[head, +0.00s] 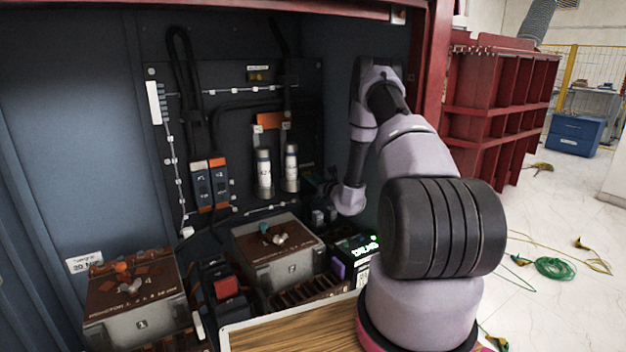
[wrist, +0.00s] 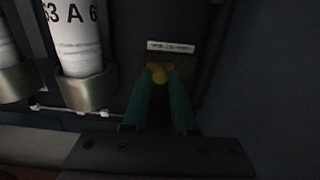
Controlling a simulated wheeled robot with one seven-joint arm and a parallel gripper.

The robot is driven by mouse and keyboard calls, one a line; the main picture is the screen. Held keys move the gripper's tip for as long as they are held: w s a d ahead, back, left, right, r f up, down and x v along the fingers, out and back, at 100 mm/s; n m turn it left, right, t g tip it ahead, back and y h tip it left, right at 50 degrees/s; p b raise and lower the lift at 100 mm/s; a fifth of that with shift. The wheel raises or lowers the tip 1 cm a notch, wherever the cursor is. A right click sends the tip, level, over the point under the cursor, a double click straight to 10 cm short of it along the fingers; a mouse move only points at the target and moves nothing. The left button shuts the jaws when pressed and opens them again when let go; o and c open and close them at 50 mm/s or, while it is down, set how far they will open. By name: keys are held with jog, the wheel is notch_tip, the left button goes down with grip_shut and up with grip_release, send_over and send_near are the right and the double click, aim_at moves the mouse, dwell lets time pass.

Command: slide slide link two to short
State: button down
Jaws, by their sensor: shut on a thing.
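In the wrist view my gripper (wrist: 161,78) has its two teal fingers closed on a small yellow knob (wrist: 159,70). The knob sits on a dark panel just below a white label (wrist: 170,47) whose text is too small to read. I take the knob to be the slide link's handle, but I cannot tell its number or its position. The track around it is hidden or too dark. In the head view my gripper (head: 316,187) reaches the back panel right of the fuses, small and dark, and the knob cannot be made out.
White fuses (wrist: 78,35) in metal holders stand close left of my gripper. The red cabinet frame (head: 436,60) rises to the right.

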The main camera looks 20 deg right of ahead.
aim_at(313, 171)
dwell(0.4)
jog(key=shift+w+d, duration=0.15)
jog(key=shift+d, duration=0.65)
jog(key=shift+w+d, duration=0.1)
jog(key=shift+d, duration=0.7)
jog(key=c, duration=0.7)
grip_release()
jog(key=shift+d, duration=0.1)
